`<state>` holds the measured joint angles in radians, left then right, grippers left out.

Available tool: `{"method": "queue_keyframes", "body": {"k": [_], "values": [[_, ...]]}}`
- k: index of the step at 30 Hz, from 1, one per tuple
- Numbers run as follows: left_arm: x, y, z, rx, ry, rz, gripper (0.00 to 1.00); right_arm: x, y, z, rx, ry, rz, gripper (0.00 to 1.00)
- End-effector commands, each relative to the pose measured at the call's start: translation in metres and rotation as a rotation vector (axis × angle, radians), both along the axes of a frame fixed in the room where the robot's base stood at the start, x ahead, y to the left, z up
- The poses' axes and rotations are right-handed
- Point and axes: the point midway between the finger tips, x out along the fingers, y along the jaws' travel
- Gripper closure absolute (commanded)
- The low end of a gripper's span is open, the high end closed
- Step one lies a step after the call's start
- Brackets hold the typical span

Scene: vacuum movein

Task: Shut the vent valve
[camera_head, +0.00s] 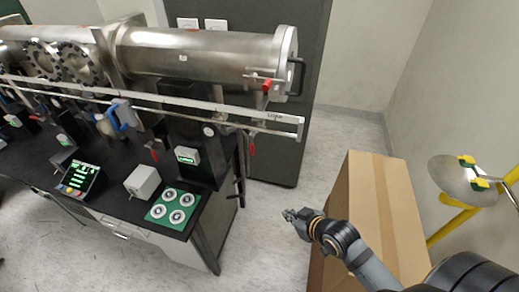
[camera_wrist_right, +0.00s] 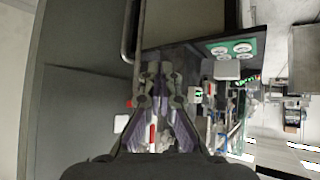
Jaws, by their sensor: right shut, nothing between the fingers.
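A red valve handle (camera_head: 266,85) sits at the right end of the steel chamber (camera_head: 200,55), by the end flange. Another red handle (camera_head: 252,150) hangs below the long rail's right end, and a third (camera_head: 153,152) hangs further left. I cannot tell from a label which is the vent valve. My right gripper (camera_head: 289,214) is shut and empty, over the floor between the bench and the cardboard box, apart from the handles. In the right wrist view my right gripper (camera_wrist_right: 160,70) has its fingers together, with a red part (camera_wrist_right: 152,133) visible behind its linkage. My left gripper is not in view.
A tall cardboard box (camera_head: 375,200) stands at the right, beneath my right arm. The black bench (camera_head: 115,200) carries a green tray (camera_head: 160,213) of round fittings and a white box (camera_head: 142,181). A dark cabinet (camera_head: 325,60) stands behind. Floor between bench and box is clear.

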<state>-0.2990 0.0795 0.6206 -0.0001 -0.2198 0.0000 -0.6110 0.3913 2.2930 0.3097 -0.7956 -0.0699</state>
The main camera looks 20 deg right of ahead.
Motion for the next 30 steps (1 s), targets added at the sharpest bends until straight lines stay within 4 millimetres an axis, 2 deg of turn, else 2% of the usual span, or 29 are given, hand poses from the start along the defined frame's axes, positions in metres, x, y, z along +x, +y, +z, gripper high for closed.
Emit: {"method": "queue_keyframes", "body": {"k": [3,6,9,13,16,23,28,30], "values": [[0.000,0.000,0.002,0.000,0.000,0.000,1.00,0.017,0.010,0.033,0.067,-0.179,0.077,1.00],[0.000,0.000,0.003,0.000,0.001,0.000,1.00,0.028,0.011,0.059,0.137,-0.332,0.116,1.00],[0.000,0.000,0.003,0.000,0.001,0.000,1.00,0.036,0.005,0.085,0.200,-0.475,0.128,1.00],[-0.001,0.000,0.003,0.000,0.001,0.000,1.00,0.041,-0.006,0.108,0.254,-0.598,0.121,1.00],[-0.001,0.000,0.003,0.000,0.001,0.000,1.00,0.043,-0.010,0.115,0.269,-0.636,0.115,1.00],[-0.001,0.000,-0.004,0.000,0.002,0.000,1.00,0.048,-0.008,0.115,0.275,-0.645,0.117,1.00],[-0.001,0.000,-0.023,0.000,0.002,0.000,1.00,0.066,-0.001,0.111,0.273,-0.649,0.113,1.00],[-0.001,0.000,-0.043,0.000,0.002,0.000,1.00,0.077,0.002,0.105,0.273,-0.650,0.109,1.00]]}}
